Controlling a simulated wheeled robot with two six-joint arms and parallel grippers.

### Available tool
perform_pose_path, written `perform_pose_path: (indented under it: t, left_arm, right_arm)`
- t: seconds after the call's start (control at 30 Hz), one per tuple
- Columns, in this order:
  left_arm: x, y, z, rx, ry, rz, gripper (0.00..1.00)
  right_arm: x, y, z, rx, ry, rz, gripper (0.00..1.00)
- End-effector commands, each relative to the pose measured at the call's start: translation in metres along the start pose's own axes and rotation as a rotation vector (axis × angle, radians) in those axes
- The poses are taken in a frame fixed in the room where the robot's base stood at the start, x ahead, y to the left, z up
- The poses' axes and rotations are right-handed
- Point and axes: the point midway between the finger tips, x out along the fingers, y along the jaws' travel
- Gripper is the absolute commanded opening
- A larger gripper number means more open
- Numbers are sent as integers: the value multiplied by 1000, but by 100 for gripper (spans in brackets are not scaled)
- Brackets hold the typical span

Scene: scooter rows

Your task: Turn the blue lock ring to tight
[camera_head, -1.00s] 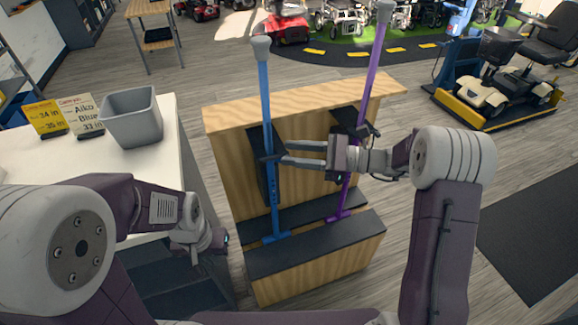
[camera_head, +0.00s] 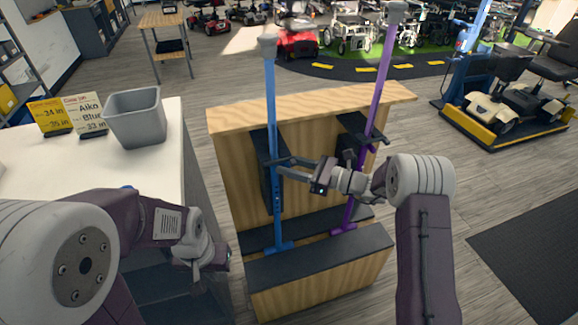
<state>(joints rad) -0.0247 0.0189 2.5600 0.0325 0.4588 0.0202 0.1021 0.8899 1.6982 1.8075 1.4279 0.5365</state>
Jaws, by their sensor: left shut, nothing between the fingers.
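A blue pole (camera_head: 271,105) with a grey top stands upright in the wooden stand. Its lock ring is at about mid-height, by the fingertips of my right gripper (camera_head: 282,166), and is too small and covered to make out its setting. My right gripper reaches in from the right with its fingers at the blue pole; whether they grip the ring or only lie around it cannot be told. My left gripper (camera_head: 222,258) is shut and empty at lower left, beside the white table and apart from the pole.
A purple pole (camera_head: 380,85) stands to the right in the same wooden stand (camera_head: 225,140), behind my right wrist. A white table (camera_head: 160,170) at left carries a grey bin (camera_head: 136,118) and two cards (camera_head: 85,115).

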Motion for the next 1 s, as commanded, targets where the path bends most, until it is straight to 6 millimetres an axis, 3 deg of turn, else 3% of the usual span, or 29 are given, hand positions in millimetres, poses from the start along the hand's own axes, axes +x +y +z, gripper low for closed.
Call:
perform_pose_path:
  t: [0.2,0.33,0.37,0.67,1.0]
  left_arm:
    - [0,0,0,0,0,0,0]
    - [0,0,0,0,0,0,0]
    - [0,0,0,0,0,0,0]
    - [0,0,0,0,0,0,0]
    - [10,0,1,0,0,0,0]
  right_arm:
    - [1,0,0,0,0,0,36]
    - [1,0,0,0,1,0,3]
    - [1,0,0,0,1,0,0]
    - [1,2,-1,1,2,-20,0]
    - [2,12,-3,2,3,-217,0]
